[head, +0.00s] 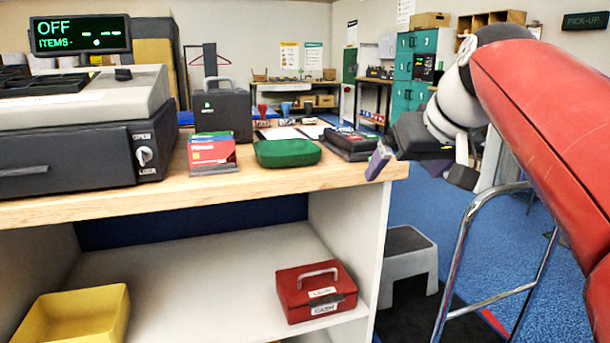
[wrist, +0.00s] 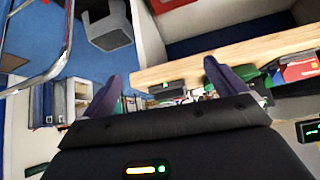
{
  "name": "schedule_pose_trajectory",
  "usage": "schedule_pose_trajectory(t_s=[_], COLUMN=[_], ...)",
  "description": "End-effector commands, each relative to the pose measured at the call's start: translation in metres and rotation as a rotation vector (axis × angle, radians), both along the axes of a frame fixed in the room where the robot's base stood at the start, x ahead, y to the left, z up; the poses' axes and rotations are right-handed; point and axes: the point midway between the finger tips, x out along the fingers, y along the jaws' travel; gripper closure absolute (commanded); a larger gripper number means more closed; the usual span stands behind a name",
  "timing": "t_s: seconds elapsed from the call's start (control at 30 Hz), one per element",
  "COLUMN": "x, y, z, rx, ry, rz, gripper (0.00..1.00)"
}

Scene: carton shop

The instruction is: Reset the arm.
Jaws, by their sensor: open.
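My red and white arm (head: 545,120) reaches in from the right of the head view. My gripper (head: 420,168) is beyond the right end of the wooden counter (head: 360,178), with one purple finger close to the counter's corner. In the wrist view my gripper (wrist: 162,70) shows two purple fingers spread wide apart with nothing held between them. The counter edge (wrist: 180,70) shows beyond and between the fingers there. Whether a finger touches the counter cannot be told.
A cash register (head: 80,120), card holder (head: 212,155), green tray (head: 287,152) and card terminal (head: 350,142) stand on the counter. A red cash box (head: 315,290) and yellow bin (head: 75,315) are on the shelf below. A metal rail (head: 462,240) and grey step stool (head: 408,255) stand at right.

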Motion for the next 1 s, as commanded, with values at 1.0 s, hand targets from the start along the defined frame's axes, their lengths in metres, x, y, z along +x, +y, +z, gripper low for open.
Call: schedule_pose_trajectory(t_s=[1.0], x=[-0.189], y=[0.007], z=[-0.271], rx=[-0.057], ry=[0.210], rz=[-0.212], gripper=[0.06])
